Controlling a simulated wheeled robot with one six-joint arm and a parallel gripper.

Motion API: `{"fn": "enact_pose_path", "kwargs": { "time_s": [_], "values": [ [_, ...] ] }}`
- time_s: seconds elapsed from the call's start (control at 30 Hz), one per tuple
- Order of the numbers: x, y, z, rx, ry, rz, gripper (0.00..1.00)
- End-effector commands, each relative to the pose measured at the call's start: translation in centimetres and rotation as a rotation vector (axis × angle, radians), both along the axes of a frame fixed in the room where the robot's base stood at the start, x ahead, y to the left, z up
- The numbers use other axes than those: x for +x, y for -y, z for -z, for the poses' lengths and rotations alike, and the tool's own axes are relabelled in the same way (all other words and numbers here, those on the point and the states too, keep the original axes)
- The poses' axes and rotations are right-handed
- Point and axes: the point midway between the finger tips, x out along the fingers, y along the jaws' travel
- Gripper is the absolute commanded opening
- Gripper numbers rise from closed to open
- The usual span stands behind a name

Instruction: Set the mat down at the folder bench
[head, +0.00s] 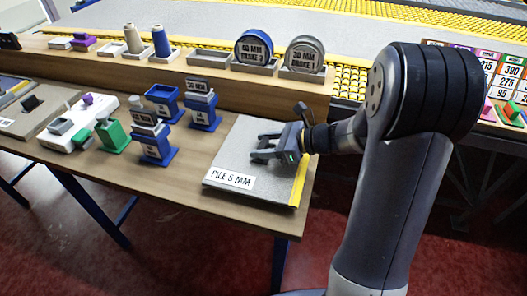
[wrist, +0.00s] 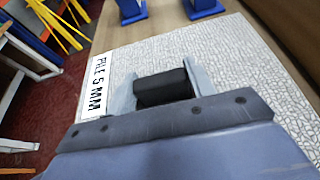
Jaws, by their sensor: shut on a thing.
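A flat grey mat or board (head: 248,137) labelled "PILE 5 MM" lies at the right end of the wooden bench (head: 190,182), with a yellow strip along its right edge. It also shows in the wrist view (wrist: 235,58), with a light speckled surface. My gripper (head: 259,149) is low over its middle. In the wrist view its fingers are shut on a black block (wrist: 164,88) above the speckled surface. I cannot tell whether this block is the mat's grip or a separate piece. Blue folders (head: 154,145) stand left of the mat.
A raised wooden shelf behind holds cones of thread (head: 161,42) and two tape rolls (head: 254,48). A strip of bare bench lies along the front. A price board (head: 500,75) is at right.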

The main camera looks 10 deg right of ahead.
Motion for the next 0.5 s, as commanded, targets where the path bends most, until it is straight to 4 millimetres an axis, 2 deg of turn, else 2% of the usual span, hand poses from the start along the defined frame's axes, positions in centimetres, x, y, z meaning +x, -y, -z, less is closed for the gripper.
{"fn": "enact_pose_path", "kwargs": {
  "time_s": [0.03, 0.13, 0.5],
  "values": [
    [0.0, 0.0, 1.0, 0.002, -0.005, 0.0, 0.18],
    [0.0, 0.0, 2.3, 0.002, -0.004, 0.001, 0.18],
    [0.0, 0.0, 2.9, 0.0, -0.001, 0.0, 0.18]
  ]
}}
